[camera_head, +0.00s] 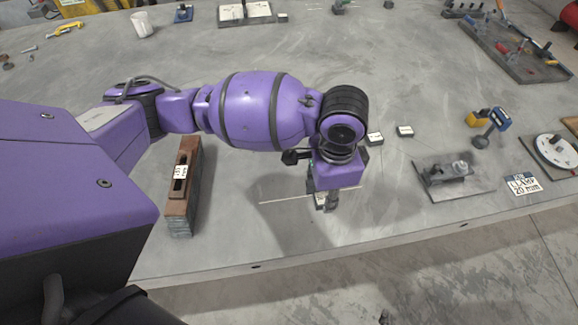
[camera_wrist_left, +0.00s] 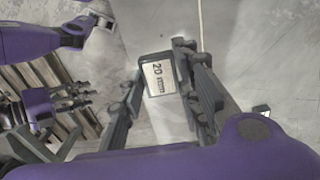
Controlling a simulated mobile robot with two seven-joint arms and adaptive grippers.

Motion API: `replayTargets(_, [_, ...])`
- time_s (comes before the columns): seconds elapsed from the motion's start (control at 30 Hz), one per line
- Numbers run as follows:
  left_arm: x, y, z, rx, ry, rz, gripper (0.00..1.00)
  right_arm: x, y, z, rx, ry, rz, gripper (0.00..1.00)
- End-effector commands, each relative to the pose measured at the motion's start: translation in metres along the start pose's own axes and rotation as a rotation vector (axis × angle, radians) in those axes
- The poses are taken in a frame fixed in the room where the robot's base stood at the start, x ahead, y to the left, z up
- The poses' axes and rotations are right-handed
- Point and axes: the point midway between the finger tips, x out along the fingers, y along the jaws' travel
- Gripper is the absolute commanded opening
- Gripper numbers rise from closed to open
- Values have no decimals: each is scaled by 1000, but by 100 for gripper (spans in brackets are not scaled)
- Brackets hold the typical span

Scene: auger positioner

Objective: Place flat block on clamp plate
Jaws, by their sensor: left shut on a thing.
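The flat block (camera_wrist_left: 158,76) shows in the left wrist view as a small dark-edged piece with a white label reading 20. My left gripper (camera_head: 326,203) is shut on it, with a finger on each side (camera_wrist_left: 160,90). In the head view the gripper points down near the table's front edge and mostly hides the block; its height above the table is hard to tell. The clamp plate (camera_head: 432,188) is a grey plate with a dark clamp on it, to the right of the gripper. Part of what looks like my right gripper (camera_wrist_left: 62,108) shows at the left wrist view's left; its jaws are unclear.
A sign (camera_head: 523,184) reading 20 mm lies right of the plate. A yellow-and-blue tool (camera_head: 490,127) and small labelled blocks (camera_head: 405,131) stand behind. A round dial (camera_head: 555,150) is far right, a wooden block (camera_head: 182,190) left. Table between gripper and plate is clear.

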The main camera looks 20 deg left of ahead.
Motion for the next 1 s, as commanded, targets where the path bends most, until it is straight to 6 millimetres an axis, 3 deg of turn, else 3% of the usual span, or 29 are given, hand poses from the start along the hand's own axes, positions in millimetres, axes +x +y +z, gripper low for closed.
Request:
replayTargets(0.27, [-7, 12, -1, -28, 2, -4, 0, -1, 4, -1, -16, 0, -1, 40])
replayTargets(0.47, [-16, 13, 7, -271, 4, -5, 0, 1, 3, -4, -16, 4, -3, 40])
replayTargets(0.73, [-77, -41, 46, -853, 6, -9, 0, 3, 1, -8, -13, 12, -4, 40])
replayTargets(0.83, [-97, -60, 58, -949, 4, -6, 0, 3, 0, -9, -10, 13, -5, 40])
replayTargets(1.0, [-109, -75, 66, -979, 2, 1, 0, 3, -2, -9, -5, 13, -5, 40])
